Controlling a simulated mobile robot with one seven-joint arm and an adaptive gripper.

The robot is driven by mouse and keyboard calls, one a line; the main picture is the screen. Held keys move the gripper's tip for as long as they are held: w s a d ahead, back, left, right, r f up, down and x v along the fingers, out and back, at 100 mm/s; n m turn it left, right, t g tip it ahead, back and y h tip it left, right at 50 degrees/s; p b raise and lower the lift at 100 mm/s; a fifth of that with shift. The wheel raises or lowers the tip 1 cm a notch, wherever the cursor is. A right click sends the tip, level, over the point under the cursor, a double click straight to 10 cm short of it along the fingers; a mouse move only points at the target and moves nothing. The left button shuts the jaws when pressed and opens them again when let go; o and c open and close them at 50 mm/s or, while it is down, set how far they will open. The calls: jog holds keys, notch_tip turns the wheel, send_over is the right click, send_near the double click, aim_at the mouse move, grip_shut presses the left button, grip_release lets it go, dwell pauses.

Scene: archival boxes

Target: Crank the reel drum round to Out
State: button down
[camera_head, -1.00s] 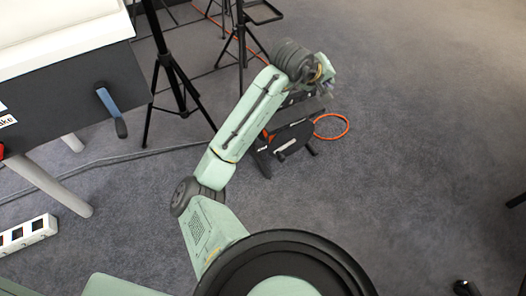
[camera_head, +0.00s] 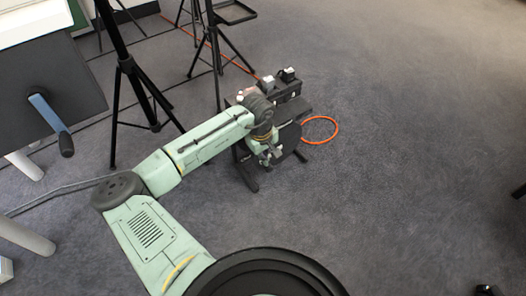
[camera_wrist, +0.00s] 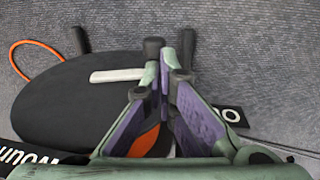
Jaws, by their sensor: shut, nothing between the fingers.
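The reel drum (camera_head: 291,141) is a dark disc on a low black stand, partly hidden behind my arm in the head view. In the wrist view, the drum (camera_wrist: 65,105) fills the left side, with a pale crank bar (camera_wrist: 117,75) on its face. The bar's right end meets my gripper (camera_wrist: 166,78), whose fingers are together and empty. A dark knob-like piece (camera_wrist: 153,48) is close by the left fingertip; I cannot tell whether they touch. A partly covered label (camera_wrist: 231,115) ends in "O". My gripper (camera_head: 271,160) is at the drum's front in the head view.
An orange cable loop (camera_head: 320,130) lies on the carpet right of the reel. Black tripod stands (camera_head: 128,68) are behind and left. A dark cabinet with a blue crank lever (camera_head: 48,115) is at far left.

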aim_at(265, 168)
jog(key=f, duration=0.1)
jog(key=f+b, duration=0.1)
jog(key=f, duration=0.2)
jog(key=shift+w+d, duration=0.15)
jog(key=shift+w, duration=0.1)
jog(key=shift+r+p, duration=0.1)
jog(key=shift+p, duration=0.95)
jog(key=shift+f+h+p, duration=0.2)
jog(key=shift+h+p, duration=0.1)
jog(key=shift+p, duration=0.1)
